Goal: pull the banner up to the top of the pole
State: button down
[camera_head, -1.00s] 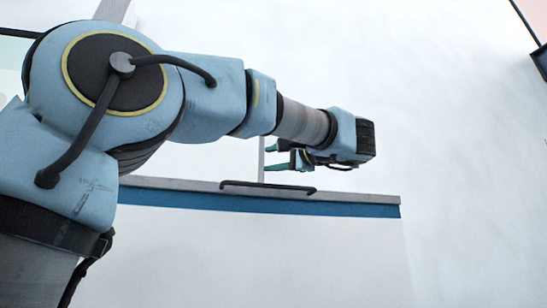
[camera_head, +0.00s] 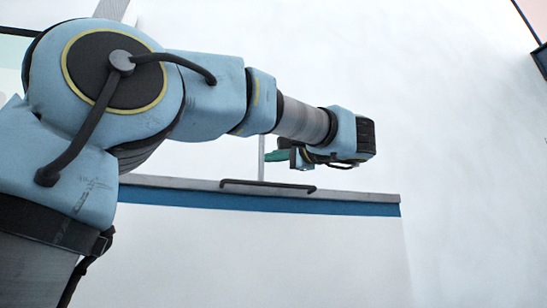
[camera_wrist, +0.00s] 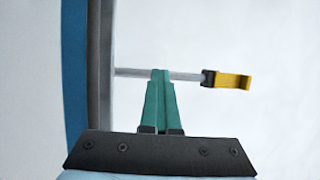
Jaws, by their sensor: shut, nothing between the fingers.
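A wide white sheet or panel (camera_head: 270,255) with a blue band and a grey top bar (camera_head: 355,194) fills the lower middle of the head view. I cannot tell for sure that it is the banner. A thin grey pole (camera_head: 261,158) rises from behind the bar. In the wrist view the pole (camera_wrist: 135,72) lies across the picture, from the grey edge to a yellow piece (camera_wrist: 234,81) with a black collar. My gripper (camera_head: 270,156) is above the bar, its green fingers shut and empty. In the wrist view the fingertips (camera_wrist: 160,74) overlap the pole.
A dark handle-like bar (camera_head: 267,187) runs along the grey top bar, just below my gripper. A dark-edged frame (camera_head: 540,60) shows at the far right. The pale space right of my gripper looks clear.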

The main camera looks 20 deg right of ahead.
dwell(0.8)
jog(key=c, duration=0.9)
grip_release()
jog(key=b+v, duration=0.2)
jog(key=v, duration=0.9)
